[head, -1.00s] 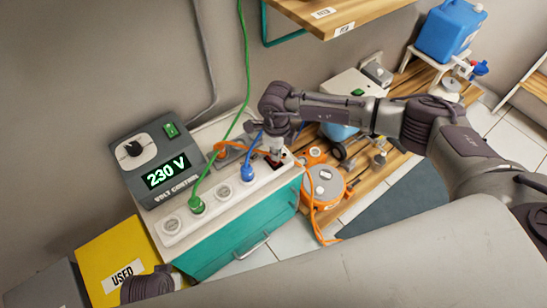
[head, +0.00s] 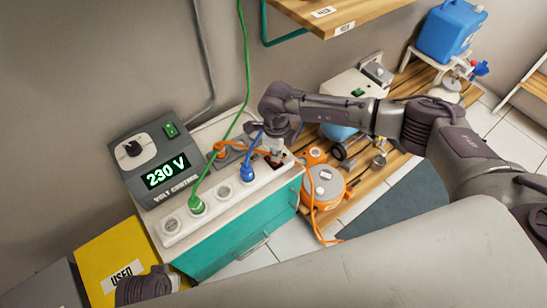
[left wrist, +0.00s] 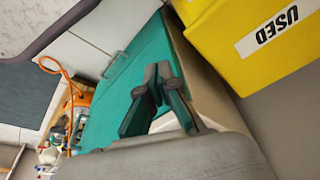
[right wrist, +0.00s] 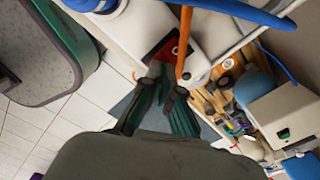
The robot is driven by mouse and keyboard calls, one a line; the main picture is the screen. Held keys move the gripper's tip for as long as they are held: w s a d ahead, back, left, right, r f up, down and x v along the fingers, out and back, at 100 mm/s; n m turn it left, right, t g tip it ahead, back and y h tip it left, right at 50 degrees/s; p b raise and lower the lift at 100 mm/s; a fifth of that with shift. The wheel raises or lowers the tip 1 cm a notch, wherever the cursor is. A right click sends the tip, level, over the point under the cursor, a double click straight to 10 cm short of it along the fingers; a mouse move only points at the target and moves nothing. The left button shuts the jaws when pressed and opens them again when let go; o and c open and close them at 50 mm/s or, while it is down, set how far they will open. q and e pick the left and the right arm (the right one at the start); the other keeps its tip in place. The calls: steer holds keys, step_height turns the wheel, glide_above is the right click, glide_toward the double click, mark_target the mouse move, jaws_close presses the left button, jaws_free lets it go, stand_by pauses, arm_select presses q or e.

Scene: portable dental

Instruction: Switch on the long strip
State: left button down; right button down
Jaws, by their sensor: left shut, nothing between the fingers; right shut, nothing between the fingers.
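The long white strip (head: 215,206) lies along the top of a teal cabinet, with a green plug (head: 197,205) and a blue plug (head: 247,173) in its sockets. At its far right end is a dark red switch (right wrist: 168,48), clearest in the right wrist view; whether it is lit I cannot tell. My right gripper (right wrist: 165,72) is shut and empty, pointing down, its tips close by the switch. Contact cannot be told. My left gripper (left wrist: 157,70) is shut and empty, low beside the teal cabinet and yellow bin; in the head view only part of that arm shows.
A volt control box (head: 150,160) reading 230 V stands left of the strip. An orange cord (head: 311,195) runs past the strip's right end to an orange reel (head: 325,187). A yellow bin (head: 112,255) marked USED stands at lower left. A wooden shelf (head: 340,14) hangs above.

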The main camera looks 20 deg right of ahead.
arm_select(q)
steer(key=shift+r, duration=0.15)
arm_select(e)
steer(key=shift+f, duration=0.1)
arm_select(q)
steer(key=shift+w+r, duration=0.1)
steer(key=shift+r, duration=0.15)
steer(key=shift+r, duration=0.45)
arm_select(e)
steer(key=shift+f, duration=0.25)
steer(key=shift+b, duration=0.3)
arm_select(q)
steer(key=shift+r, duration=0.3)
arm_select(e)
steer(key=shift+f, duration=0.1)
arm_select(q)
steer(key=shift+r, duration=0.3)
arm_select(e)
steer(key=shift+f, duration=0.1)
